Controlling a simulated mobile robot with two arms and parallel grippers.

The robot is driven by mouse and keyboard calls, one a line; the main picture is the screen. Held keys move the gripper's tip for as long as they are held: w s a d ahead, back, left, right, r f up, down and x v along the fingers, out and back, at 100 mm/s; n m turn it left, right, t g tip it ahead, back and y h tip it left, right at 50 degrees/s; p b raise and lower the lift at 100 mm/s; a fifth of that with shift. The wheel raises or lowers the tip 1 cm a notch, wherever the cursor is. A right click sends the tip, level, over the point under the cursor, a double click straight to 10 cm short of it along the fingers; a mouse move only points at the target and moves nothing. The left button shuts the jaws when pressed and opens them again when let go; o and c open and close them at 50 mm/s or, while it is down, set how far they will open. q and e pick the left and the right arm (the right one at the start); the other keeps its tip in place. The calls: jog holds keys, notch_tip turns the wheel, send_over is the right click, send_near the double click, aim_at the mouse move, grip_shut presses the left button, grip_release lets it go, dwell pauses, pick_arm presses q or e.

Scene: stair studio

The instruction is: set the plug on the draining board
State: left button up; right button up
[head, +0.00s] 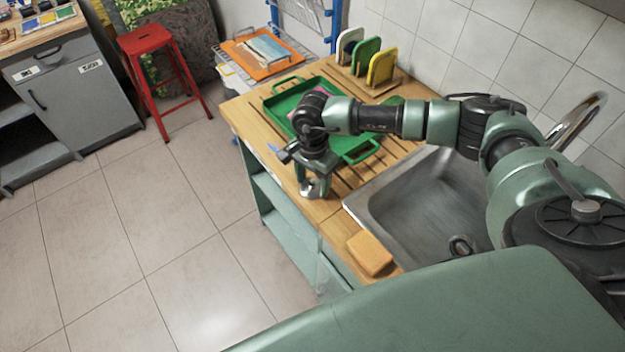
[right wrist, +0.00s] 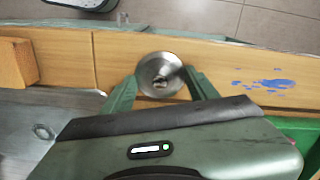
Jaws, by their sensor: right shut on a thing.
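The plug (head: 311,190) is a round, shiny metal disc. My right gripper (head: 315,183) is shut on it at the front edge of the wooden counter. In the right wrist view the plug (right wrist: 158,68) sits between the two green fingers of the gripper (right wrist: 160,84), over the wood strip. I cannot tell whether it touches the wood. The draining board (head: 386,162) is the grooved wood left of the sink, partly hidden by my arm and a green tray. My left gripper is not in view.
The green tray (head: 361,153) covers much of the draining board. The steel sink (head: 425,205) lies to the right, with a sponge (head: 371,253) at its front. A rack with coloured boards (head: 367,58) stands behind. Blue marks (right wrist: 262,84) are on the wood.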

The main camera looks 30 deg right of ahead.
aim_at(313, 183)
jog(key=o, duration=1.4)
jog(key=shift+c, duration=0.2)
jog(key=shift+r+p, duration=0.2)
jog(key=shift+p, duration=0.2)
jog(key=shift+r+b, duration=0.25)
jog(key=shift+b, duration=0.15)
notch_tip(313, 183, up, 11)
jog(key=b, duration=0.3)
jog(key=shift+r+b, duration=0.2)
jog(key=shift+b, duration=0.2)
